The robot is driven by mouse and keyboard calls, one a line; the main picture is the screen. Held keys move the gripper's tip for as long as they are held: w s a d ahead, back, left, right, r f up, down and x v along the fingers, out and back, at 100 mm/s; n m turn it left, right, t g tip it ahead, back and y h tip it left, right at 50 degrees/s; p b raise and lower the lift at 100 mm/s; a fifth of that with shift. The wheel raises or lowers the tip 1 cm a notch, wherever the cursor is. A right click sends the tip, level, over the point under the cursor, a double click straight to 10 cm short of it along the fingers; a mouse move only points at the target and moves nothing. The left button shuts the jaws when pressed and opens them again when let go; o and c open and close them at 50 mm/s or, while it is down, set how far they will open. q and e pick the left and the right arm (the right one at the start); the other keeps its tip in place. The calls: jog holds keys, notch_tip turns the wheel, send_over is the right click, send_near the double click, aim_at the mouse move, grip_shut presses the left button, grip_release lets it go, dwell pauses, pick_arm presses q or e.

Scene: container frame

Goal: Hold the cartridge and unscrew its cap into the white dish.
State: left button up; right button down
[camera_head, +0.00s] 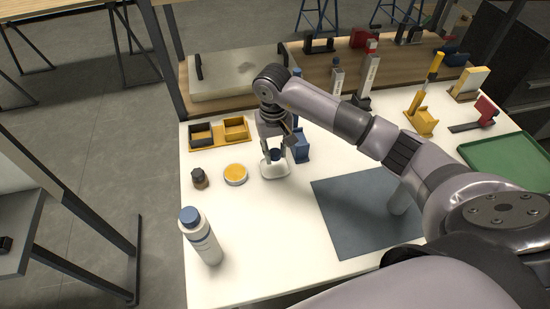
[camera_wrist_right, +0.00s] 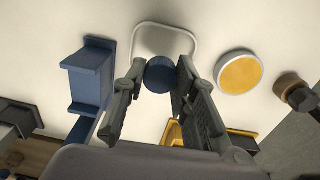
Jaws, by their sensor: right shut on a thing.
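My right gripper (camera_head: 275,148) points down over the white dish (camera_head: 268,170) and is shut on a round blue cap (camera_head: 276,155). In the right wrist view the cap (camera_wrist_right: 160,74) sits between the two fingers, overlapping the near edge of the dish (camera_wrist_right: 165,40). I cannot tell whether the cap touches the dish. A pale cylinder (camera_head: 400,200), which looks like the cartridge, stands on the grey mat (camera_head: 350,220). My right arm hides its top. My left gripper is not in view.
A blue stand (camera_head: 301,147) is close right of the gripper. An orange-filled round dish (camera_head: 235,174), a small brown bottle (camera_head: 199,178) and a white bottle with blue cap (camera_head: 201,240) stand left. Yellow bins (camera_head: 236,128) are behind. A green tray (camera_head: 510,160) lies right.

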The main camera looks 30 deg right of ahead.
aim_at(275, 168)
notch_tip(275, 168, down, 4)
jog(key=shift+f+p, duration=0.25)
jog(key=shift+p, duration=0.15)
jog(key=shift+f, duration=0.15)
jog(key=shift+f+b, duration=0.2)
jog(key=shift+b, duration=0.15)
jog(key=c, duration=1.6)
grip_release()
jog(key=shift+r, duration=0.1)
